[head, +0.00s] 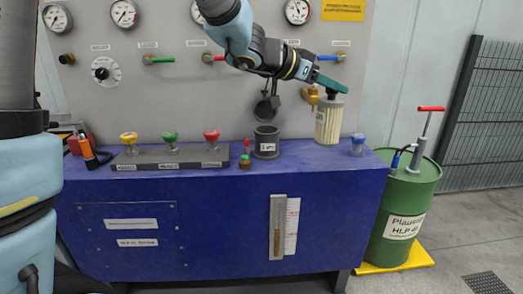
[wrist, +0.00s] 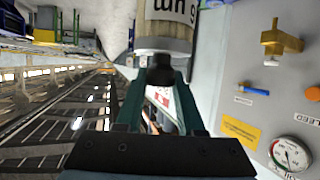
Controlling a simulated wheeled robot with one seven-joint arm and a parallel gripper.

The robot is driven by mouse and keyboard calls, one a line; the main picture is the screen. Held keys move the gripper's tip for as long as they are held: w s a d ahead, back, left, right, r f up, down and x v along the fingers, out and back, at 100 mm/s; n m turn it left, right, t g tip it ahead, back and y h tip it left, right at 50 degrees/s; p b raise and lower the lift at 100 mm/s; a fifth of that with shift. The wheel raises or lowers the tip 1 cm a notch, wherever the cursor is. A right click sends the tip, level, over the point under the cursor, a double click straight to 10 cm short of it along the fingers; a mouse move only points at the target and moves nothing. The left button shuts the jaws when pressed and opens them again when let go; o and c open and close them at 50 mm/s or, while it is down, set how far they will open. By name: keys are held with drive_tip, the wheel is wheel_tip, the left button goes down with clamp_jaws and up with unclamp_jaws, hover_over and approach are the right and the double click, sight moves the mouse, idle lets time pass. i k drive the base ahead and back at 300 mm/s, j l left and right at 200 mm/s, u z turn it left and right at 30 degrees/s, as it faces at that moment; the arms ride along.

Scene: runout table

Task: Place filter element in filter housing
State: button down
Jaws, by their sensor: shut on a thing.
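The filter element (head: 329,122) is a cream pleated cylinder with a grey top cap and a label. It hangs roughly upright in the air above the right part of the blue bench. My gripper (head: 334,86), with teal fingers, is shut on its top. In the wrist view, my gripper's fingers (wrist: 161,76) close on a dark knob at the end of the filter element (wrist: 165,28). The filter housing (head: 266,143) is a dark grey open cup with a white label, standing on the bench, left of and lower than the filter element. Its inside is mostly hidden.
A dark round cover (head: 265,109) hangs on the panel just above the housing. A blue-topped knob (head: 358,143) and a green drum (head: 405,205) are at the right.

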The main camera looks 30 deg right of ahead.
sight(267, 153)
drive_tip(key=i, duration=1.05)
